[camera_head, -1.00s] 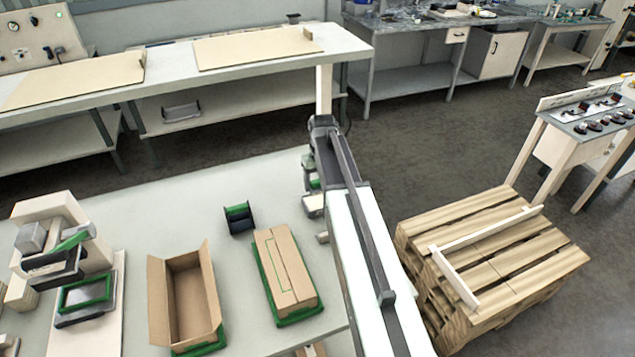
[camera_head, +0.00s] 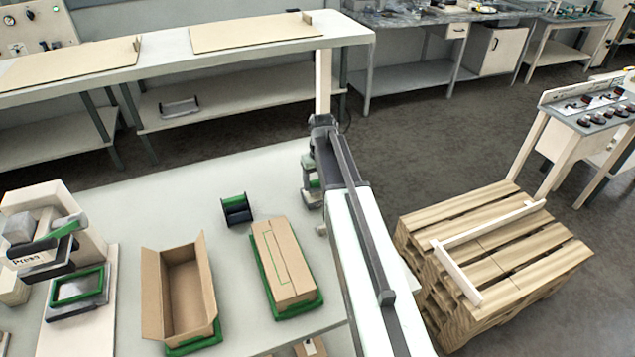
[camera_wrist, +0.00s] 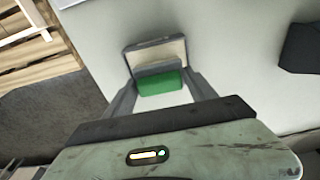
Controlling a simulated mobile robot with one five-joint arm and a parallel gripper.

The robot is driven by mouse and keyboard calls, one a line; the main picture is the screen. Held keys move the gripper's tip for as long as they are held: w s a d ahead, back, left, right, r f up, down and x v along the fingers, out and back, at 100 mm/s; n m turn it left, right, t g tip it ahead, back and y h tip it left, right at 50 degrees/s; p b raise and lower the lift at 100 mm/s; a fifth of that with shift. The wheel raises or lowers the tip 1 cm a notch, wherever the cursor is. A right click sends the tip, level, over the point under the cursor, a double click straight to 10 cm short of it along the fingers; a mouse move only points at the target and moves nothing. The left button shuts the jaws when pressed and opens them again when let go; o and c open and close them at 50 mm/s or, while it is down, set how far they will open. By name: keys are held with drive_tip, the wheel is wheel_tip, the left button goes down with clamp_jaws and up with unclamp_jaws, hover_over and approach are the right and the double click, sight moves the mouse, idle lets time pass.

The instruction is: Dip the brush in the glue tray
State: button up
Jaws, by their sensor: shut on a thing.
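My gripper (camera_wrist: 160,92) is shut on a green block-like part, which I take to be the brush (camera_wrist: 160,83), in the wrist view. Just beyond it is a shallow, dark-rimmed tray with a pale inside, likely the glue tray (camera_wrist: 154,43). The brush overlaps its near edge in the picture; I cannot tell whether they touch. Any bristles are hidden or not distinct. In the head view my gripper (camera_head: 314,187) is over the right side of the pale table, with a bit of green showing; the arm hides much of it.
A black and green roll holder (camera_head: 236,210) stands left of my gripper. An open carton (camera_head: 180,292) and a closed carton (camera_head: 283,262) sit on green bases in front. A press (camera_head: 45,235) stands at the left. A wooden pallet stack (camera_head: 490,245) is beyond the table's right edge.

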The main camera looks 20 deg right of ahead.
drive_tip(key=shift+s+f+b, duration=0.1)
drive_tip(key=shift+f+b, duration=0.55)
drive_tip(key=shift+b, duration=0.05)
idle(1.4)
wheel_tip(320, 180, up, 5)
drive_tip(key=p, duration=0.5)
